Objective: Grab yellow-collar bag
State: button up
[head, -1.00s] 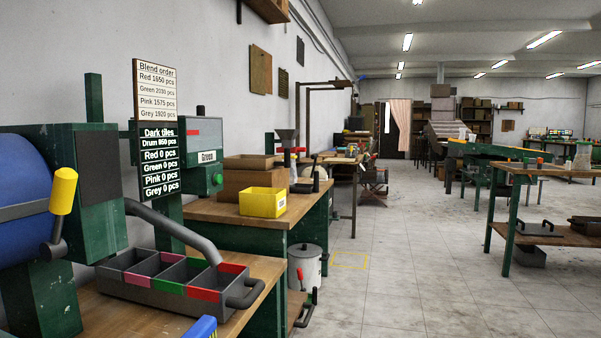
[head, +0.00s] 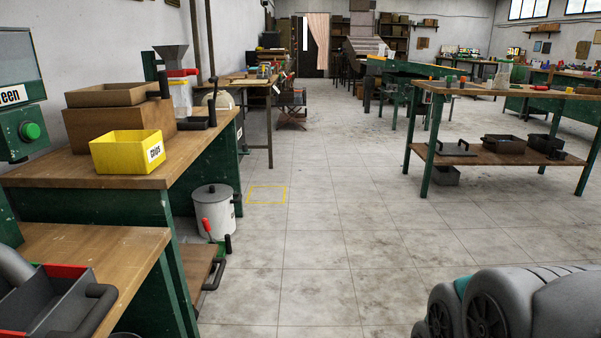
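I cannot make out a yellow-collar bag for certain in the head view. A small pale, bag-like shape (head: 497,73) stands on the top of the right-hand workbench (head: 535,92), too small to tell its collar colour. My gripper is not in view.
The right workbench's lower shelf holds dark trays (head: 503,144). The tiled floor between is clear, with a yellow outlined square (head: 267,194).

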aim_at(178, 88)
jog(key=i+l+u, duration=0.1)
jog(key=i, duration=0.4)
jog(key=i+l, duration=0.1)
jog(key=i, duration=0.4)
jog(key=i+l+u, duration=0.15)
jog(key=i, duration=0.35)
jog(key=i+l, duration=0.15)
jog(key=i, duration=0.35)
jog(key=j+u, duration=0.05)
